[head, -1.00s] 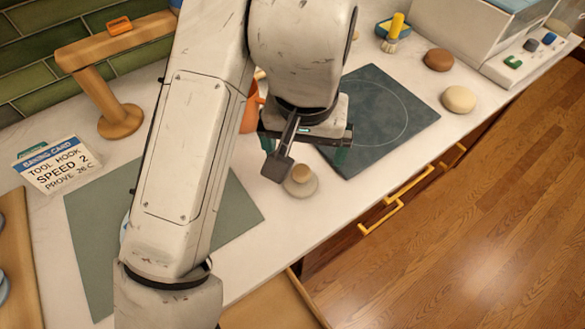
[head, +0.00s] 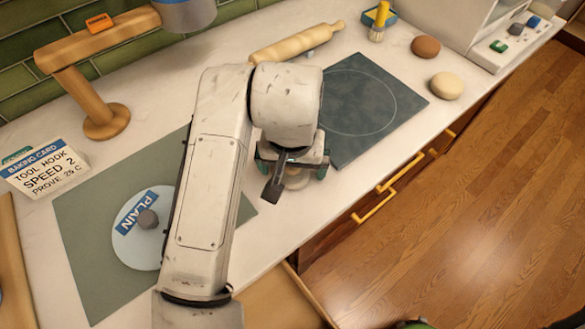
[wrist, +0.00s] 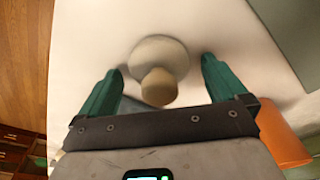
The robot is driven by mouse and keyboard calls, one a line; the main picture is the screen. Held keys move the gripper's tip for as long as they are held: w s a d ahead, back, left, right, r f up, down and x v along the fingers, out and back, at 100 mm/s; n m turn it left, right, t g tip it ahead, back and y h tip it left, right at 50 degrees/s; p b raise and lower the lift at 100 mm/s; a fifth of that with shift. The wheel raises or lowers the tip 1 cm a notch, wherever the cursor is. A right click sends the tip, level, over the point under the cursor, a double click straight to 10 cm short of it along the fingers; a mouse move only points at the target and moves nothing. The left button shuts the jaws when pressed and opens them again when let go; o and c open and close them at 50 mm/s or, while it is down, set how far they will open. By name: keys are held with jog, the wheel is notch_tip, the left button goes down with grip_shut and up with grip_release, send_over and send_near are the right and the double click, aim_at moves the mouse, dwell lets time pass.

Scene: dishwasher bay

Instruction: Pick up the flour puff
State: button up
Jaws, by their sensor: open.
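The flour puff, a pale round pad with a tan knob on top, stands on the white counter. In the head view the flour puff (head: 297,181) is mostly hidden beneath my gripper (head: 292,171). In the wrist view the flour puff (wrist: 160,52) shows whole, with its knob toward me. My gripper (wrist: 161,68) has its green fingers apart, one on each side of the knob. Nothing is between them but the puff's knob, and neither finger appears to touch it.
A dark mat (head: 365,110) with a drawn circle lies at right, a rolling pin (head: 297,43) behind it. Two dough-like rounds, brown (head: 425,47) and cream (head: 447,86), sit farther right. A lid marked PLAIN (head: 136,243) lies on the green mat (head: 85,205). An orange object (wrist: 285,140) is beside my gripper.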

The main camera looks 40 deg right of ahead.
jog(key=c, duration=1.1)
jog(key=shift+c, duration=0.2)
jog(key=shift+r, duration=0.5)
notch_tip(320, 180, up, 2)
jog(key=shift+r, duration=0.2)
jog(key=s+r+b, duration=0.5)
jog(key=s+r, duration=0.4)
jog(key=s, duration=0.5)
jog(key=shift+r, duration=0.25)
